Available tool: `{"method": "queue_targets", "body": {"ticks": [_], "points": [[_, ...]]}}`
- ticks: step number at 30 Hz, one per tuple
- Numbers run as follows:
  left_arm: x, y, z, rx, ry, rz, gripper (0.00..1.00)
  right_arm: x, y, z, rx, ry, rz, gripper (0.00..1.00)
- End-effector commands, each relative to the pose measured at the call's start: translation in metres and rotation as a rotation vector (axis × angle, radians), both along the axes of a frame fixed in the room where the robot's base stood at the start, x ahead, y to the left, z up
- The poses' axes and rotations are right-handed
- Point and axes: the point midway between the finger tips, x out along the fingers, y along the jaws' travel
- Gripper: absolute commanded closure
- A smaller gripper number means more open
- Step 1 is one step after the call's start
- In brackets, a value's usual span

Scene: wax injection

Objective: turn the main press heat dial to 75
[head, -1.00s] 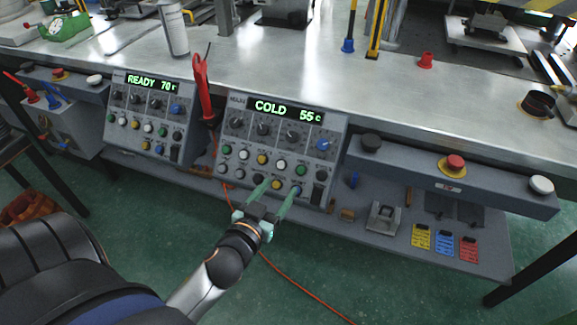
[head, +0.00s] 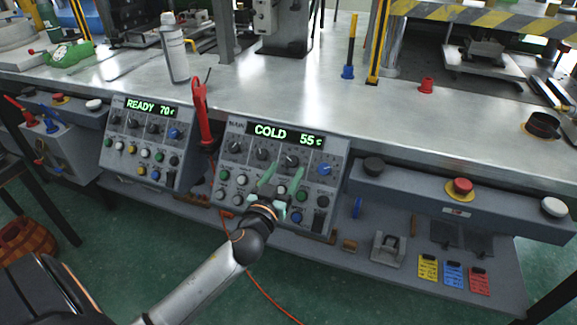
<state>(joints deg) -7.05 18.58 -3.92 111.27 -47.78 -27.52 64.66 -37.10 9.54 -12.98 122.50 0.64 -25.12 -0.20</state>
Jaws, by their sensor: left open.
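The right control panel (head: 243,135) hangs on the bench front and shows a green display (head: 283,135) reading COLD 55 c. Under the display are black dials (head: 262,153), another black dial (head: 291,160) and a blue dial (head: 323,169) at the right. The lettering is too small to tell which dial is the heat one. My left gripper (head: 283,174) is open and empty, with its two pale green fingers pointing up the panel. Its tips appear just below the middle black dials, and contact cannot be told. It hides some buttons. My right gripper is not in view.
The left control panel (head: 139,145) reads READY 70 c. A red-handled tool (head: 201,112) hangs between the panels. A lower shelf carries coloured tags (head: 453,276).

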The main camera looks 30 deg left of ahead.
Motion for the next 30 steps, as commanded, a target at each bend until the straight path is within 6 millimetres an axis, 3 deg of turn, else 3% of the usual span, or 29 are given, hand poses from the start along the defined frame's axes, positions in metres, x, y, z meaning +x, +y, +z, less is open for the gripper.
{"method": "queue_targets", "body": {"ticks": [6, 17, 30], "points": [[0.022, 0.005, 0.0, 0.0, -0.001, -0.001, 0.32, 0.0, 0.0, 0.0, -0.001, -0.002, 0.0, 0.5], [0.026, 0.006, 0.0, -0.001, 0.001, -0.001, 0.32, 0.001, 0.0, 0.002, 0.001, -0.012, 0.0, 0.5], [0.026, 0.006, 0.0, -0.001, 0.001, -0.001, 0.8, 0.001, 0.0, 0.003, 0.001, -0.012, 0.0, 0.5]]}}
